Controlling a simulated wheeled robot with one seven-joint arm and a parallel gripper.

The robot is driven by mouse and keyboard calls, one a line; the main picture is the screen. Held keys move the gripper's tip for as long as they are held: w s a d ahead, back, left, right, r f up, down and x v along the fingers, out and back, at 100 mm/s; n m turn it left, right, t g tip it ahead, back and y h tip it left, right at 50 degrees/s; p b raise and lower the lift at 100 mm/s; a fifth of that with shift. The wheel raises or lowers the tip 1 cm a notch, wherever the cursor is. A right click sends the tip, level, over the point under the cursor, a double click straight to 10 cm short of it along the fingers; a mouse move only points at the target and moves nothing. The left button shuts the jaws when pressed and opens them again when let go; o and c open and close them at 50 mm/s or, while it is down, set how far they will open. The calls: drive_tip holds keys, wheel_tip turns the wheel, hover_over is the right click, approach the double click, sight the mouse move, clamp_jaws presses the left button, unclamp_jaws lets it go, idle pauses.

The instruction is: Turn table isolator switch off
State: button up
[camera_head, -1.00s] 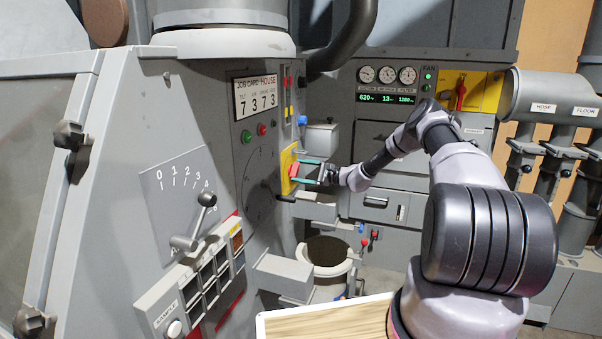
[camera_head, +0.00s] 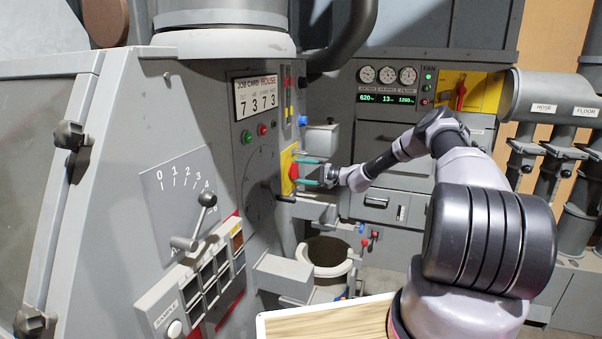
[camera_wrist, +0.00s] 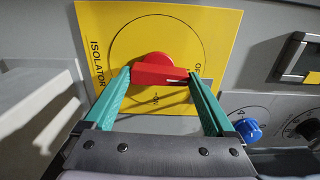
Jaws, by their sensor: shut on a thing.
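The table isolator switch is a red rotary knob (camera_wrist: 155,70) on a yellow plate (camera_wrist: 120,22) lettered ISOLATOR. In the head view the red knob (camera_head: 292,172) and its plate (camera_head: 286,155) sit on the grey machine's side panel. My gripper (camera_wrist: 159,75) has its two green fingers closed on the knob's opposite ends. The knob's bar lies crosswise in the wrist view, its white mark at the right end toward the partly hidden OFF lettering. The ON lettering is below the knob. In the head view my gripper (camera_head: 303,172) reaches the knob from the right.
A blue knob (camera_wrist: 248,129) and a black knob (camera_wrist: 305,125) are close to the right finger. A black lever (camera_head: 285,199) projects just below the plate. An open bin (camera_head: 328,252) stands below. Another yellow plate with a red handle (camera_head: 461,96) is on the back cabinet.

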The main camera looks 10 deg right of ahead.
drive_tip(key=shift+f+n, duration=0.1)
drive_tip(key=shift+n, duration=0.3)
drive_tip(key=o, duration=1.1)
drive_tip(key=shift+c, duration=0.2)
drive_tip(key=v, duration=1.1)
